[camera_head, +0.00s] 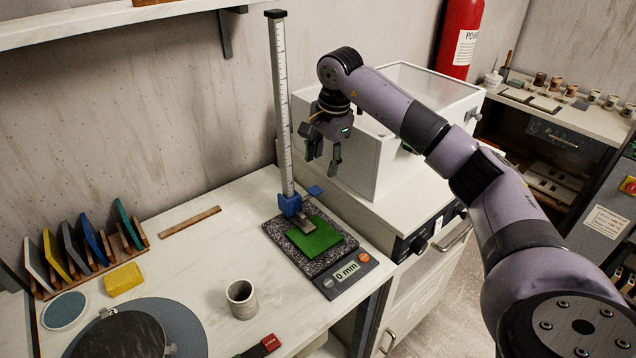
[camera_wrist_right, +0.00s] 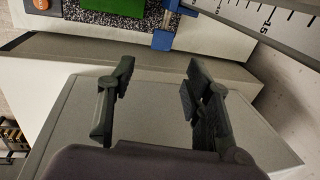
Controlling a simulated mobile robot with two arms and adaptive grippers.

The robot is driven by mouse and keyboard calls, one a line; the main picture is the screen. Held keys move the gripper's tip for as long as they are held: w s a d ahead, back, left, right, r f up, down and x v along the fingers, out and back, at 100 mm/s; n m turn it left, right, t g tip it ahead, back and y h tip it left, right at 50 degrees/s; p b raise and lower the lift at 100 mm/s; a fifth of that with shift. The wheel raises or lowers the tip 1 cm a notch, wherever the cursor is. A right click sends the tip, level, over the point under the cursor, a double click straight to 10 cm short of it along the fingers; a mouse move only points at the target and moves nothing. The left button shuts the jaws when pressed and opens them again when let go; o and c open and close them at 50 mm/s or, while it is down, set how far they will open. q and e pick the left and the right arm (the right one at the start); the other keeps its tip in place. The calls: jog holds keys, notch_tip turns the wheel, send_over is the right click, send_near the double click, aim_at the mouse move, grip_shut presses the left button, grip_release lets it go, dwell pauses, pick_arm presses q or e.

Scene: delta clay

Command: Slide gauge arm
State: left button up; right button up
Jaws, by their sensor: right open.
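The height gauge stands on the white table with a tall ruled column (camera_head: 282,110) and a speckled granite base (camera_head: 318,266). Its blue gauge arm (camera_head: 290,205) sits low on the column, its grey tip at the green tile (camera_head: 314,238) on the base. The display (camera_head: 347,270) reads 0 mm. My left gripper is out of view.
A white box with a clear lid (camera_head: 400,110) stands right of the gauge. Colored tiles in a rack (camera_head: 85,245), a yellow sponge (camera_head: 123,280), a grey cup (camera_head: 241,299) and a dark disc (camera_head: 125,335) are at the left. A wall shelf (camera_head: 110,20) hangs above.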

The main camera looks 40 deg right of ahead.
aim_at(317, 189)
jog(key=f, duration=0.3)
jog(key=w+f+p, duration=0.1)
jog(key=f, duration=0.2)
jog(key=w+f, duration=0.1)
jog(key=f, duration=0.2)
jog(key=shift+a, duration=0.15)
jog(key=shift+f, duration=0.1)
jog(key=shift+c, duration=1.1)
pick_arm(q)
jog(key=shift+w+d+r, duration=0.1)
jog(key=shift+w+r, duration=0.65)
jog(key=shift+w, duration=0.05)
pick_arm(e)
grip_shut()
